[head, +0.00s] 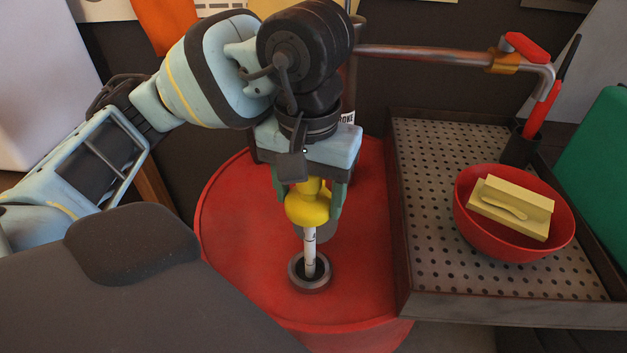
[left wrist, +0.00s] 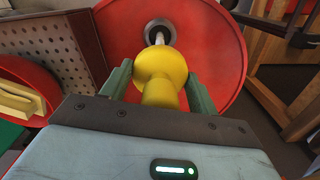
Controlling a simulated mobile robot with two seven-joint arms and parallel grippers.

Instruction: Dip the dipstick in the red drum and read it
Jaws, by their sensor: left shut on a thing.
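The red drum (head: 235,225) stands upright in the middle of the head view, with a dark round opening (head: 310,272) in its top. My left gripper (head: 309,205) is above the drum, shut on the yellow handle of the dipstick (head: 310,250). The white, marked stick points down and its lower end is inside the opening, hidden from sight. In the left wrist view the yellow handle (left wrist: 160,75) sits between the two green fingers, with the drum top (left wrist: 215,60) beyond. My right gripper is not in view.
A perforated metal tray (head: 430,255) stands right of the drum. It holds a red bowl (head: 510,245) with yellow items, and a dark cup (head: 520,148) with a red-handled tool. A metal pipe with a red lever (head: 527,47) crosses above the tray.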

